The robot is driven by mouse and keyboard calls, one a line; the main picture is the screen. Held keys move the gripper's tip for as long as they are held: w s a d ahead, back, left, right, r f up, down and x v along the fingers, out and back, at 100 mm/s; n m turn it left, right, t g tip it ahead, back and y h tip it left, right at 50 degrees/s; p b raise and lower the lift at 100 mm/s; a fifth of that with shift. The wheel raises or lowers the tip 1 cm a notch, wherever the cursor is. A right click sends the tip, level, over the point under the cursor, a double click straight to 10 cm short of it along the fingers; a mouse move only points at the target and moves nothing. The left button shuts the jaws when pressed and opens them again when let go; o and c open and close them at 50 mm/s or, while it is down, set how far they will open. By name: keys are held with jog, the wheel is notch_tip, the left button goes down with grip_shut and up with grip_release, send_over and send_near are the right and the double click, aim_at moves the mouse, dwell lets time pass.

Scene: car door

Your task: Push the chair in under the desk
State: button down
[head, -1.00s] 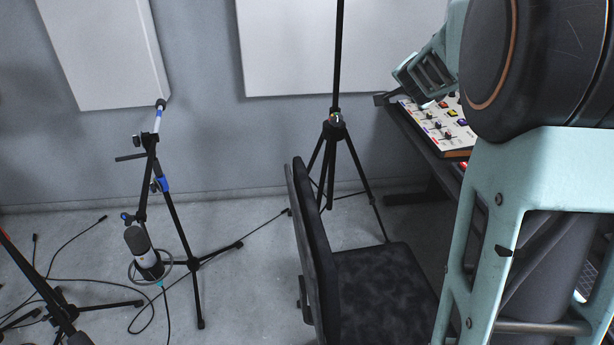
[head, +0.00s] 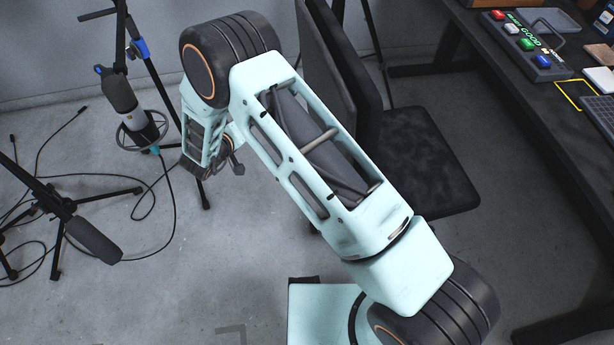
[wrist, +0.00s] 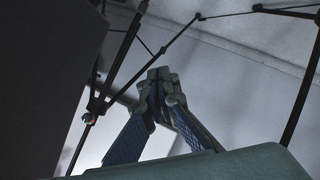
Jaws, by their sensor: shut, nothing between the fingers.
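The black chair shows in the head view, with its speckled seat (head: 420,150) facing the desk and its upright backrest (head: 335,65) on the left. The dark desk (head: 500,70) stands at the right; its underside is mostly hidden. Bare floor shows between the seat and the desk. My arm crosses in front of the chair and hides part of the backrest and its base. My gripper (head: 236,165) is low, left of the backrest and apart from it. In the wrist view my gripper (wrist: 160,82) is shut and empty; a dark panel, probably the backrest (wrist: 45,80), fills the left.
A microphone (head: 130,105) on a black stand and another microphone (head: 92,240) stand at the left, with cables on the floor. A tripod leg shows behind the chair. A button box (head: 525,45) and other items lie on the desk.

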aim_at(397, 163)
jog(key=s+d+f+n+t+h+b, duration=0.2)
jog(key=s+d+f+n+h+b, duration=0.15)
jog(key=s+f, duration=0.45)
jog(key=s+d+f+n+t+h+b, duration=0.1)
jog(key=s+d+f+n+h+b, duration=0.2)
jog(key=s+f, duration=0.45)
jog(key=w+d+b, duration=0.3)
jog(key=w+d, duration=0.5)
jog(key=d, duration=0.1)
jog(key=shift+r+m, duration=0.15)
jog(key=shift+m, duration=0.2)
jog(key=shift+d, duration=0.15)
jog(key=w+d, duration=0.2)
jog(key=d, duration=0.8)
jog(key=w+d+b, duration=0.1)
jog(key=d, duration=0.9)
jog(key=w+d+b, duration=0.1)
jog(key=w+d, duration=0.1)
jog(key=d, duration=0.9)
jog(key=shift+w, duration=0.3)
jog(key=shift+a, duration=0.3)
